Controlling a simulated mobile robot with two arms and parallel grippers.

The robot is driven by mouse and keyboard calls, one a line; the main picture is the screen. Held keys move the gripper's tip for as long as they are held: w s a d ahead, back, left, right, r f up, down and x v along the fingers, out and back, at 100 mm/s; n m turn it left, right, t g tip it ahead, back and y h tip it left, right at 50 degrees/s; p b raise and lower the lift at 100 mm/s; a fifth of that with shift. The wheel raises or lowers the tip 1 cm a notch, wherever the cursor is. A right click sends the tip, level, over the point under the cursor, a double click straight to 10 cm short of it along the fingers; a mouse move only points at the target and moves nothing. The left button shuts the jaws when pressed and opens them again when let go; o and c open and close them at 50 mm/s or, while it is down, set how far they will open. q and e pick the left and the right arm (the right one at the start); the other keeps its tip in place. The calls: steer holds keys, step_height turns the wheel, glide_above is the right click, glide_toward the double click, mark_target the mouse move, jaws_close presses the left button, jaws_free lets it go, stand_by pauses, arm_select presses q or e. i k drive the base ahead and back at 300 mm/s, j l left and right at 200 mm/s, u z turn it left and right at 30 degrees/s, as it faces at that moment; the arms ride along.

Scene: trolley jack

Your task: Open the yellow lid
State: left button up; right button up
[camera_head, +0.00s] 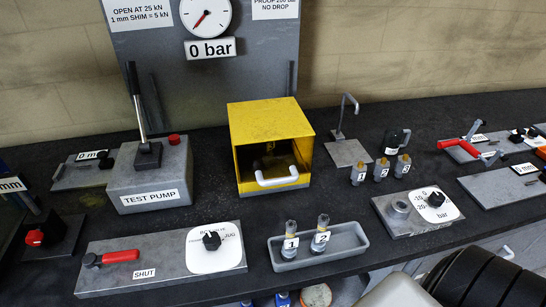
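A yellow box (270,118) stands near the middle of the bench, in front of the grey gauge panel. Its top is solid yellow. Through its front I see a dark inside with a small fitting in it; I cannot tell whether this front is bare or covered by a clear pane. A white bar handle (277,181) sits low on the front, at the bottom edge. I cannot tell for certain which part is the lid. Neither of my grippers shows in this view.
The test pump block (150,185) with its upright lever stands left of the box. A grey tray (345,239) with bottles 1 and 2 lies in front. A hook stand (347,151) and small numbered bottles stand to the right. Bare dark bench lies directly before the box.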

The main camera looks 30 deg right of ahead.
mark_target(265, 121)
steer(key=l+z, duration=0.15)
steer(key=z, duration=0.25)
steer(key=l+z, duration=0.2)
steer(key=z, duration=0.2)
